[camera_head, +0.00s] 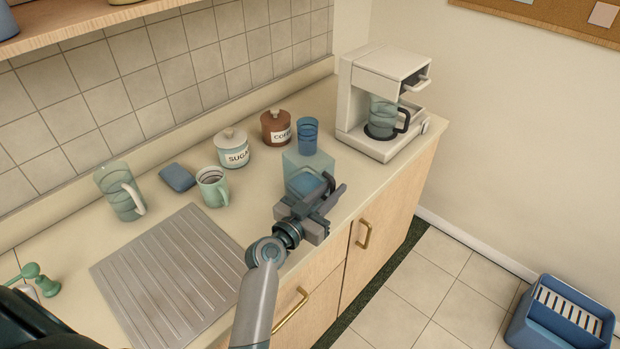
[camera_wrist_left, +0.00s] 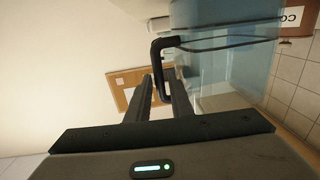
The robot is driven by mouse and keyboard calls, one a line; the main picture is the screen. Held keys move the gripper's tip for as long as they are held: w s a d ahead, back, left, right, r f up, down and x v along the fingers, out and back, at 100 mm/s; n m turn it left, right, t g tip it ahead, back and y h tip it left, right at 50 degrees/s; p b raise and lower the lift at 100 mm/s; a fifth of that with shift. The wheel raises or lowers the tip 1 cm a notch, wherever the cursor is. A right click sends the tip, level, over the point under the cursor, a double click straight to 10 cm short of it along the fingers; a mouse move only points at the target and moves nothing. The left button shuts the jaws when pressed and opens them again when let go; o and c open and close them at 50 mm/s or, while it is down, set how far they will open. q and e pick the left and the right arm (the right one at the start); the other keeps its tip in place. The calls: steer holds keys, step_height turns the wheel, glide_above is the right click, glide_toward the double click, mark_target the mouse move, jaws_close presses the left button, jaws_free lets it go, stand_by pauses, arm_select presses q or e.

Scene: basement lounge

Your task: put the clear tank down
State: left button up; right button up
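The clear tank (camera_head: 318,160) is a see-through, pale teal box with a bluer lower part and a dark handle. It shows over the counter's front part in the head view. My left gripper (camera_head: 328,193) is at the tank's near side, with its fingers on the handle. In the left wrist view the black handle (camera_wrist_left: 157,58) runs down between the fingertips (camera_wrist_left: 158,92), and the clear wall of the tank (camera_wrist_left: 225,62) fills the upper right. Whether the tank's bottom touches the counter I cannot tell. My right gripper is not in view.
On the counter (camera_head: 385,178), a blue cup (camera_head: 307,136), a brown coffee jar (camera_head: 275,127) and a sugar jar (camera_head: 231,148) stand behind the tank. A coffee maker (camera_head: 360,95) stands right. A mug (camera_head: 212,187), blue sponge (camera_head: 177,177), pitcher (camera_head: 117,190) and ridged drainboard (camera_head: 170,275) are left.

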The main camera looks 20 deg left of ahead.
arm_select(q)
steer(key=shift+w+d, duration=0.1)
steer(key=shift+w, duration=0.25)
jaws_close()
stand_by(1.5)
